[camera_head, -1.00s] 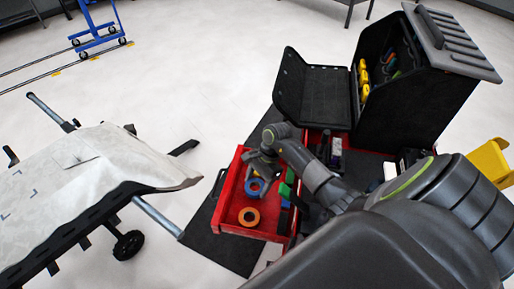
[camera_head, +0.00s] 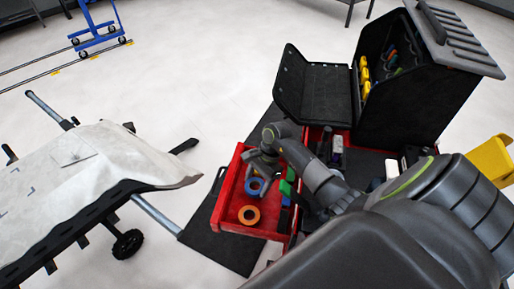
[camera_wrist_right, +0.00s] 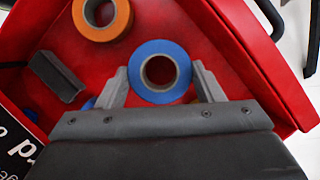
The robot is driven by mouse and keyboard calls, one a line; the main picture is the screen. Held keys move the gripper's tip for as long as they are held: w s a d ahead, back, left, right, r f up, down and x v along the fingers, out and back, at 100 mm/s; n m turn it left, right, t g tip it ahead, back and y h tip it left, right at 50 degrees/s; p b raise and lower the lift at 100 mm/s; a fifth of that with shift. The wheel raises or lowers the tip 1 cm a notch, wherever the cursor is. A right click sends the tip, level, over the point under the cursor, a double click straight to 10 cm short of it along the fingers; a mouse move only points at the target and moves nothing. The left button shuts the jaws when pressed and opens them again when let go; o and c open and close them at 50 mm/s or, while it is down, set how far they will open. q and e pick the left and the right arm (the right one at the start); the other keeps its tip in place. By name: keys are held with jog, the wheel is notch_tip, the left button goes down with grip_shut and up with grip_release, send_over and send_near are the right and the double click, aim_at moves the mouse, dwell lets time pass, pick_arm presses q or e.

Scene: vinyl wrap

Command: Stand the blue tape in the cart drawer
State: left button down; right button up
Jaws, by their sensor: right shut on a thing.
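In the head view my right gripper (camera_head: 260,172) reaches down into the drawer from above. I cannot tell whether the tape touches the drawer floor. My left gripper is not in view.
Green and blue items (camera_head: 286,187) stand along the drawer's right side. A grey block (camera_wrist_right: 56,76) lies at left in the wrist view. A cloth-covered table (camera_head: 80,185) stands left.

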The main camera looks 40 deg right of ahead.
jog(key=shift+f, duration=0.15)
jog(key=o, duration=1.1)
jog(key=shift+c, duration=0.2)
jog(key=b+v, duration=0.3)
jog(key=v, duration=1.4)
jog(key=shift+r, duration=0.25)
jog(key=shift+s, duration=0.1)
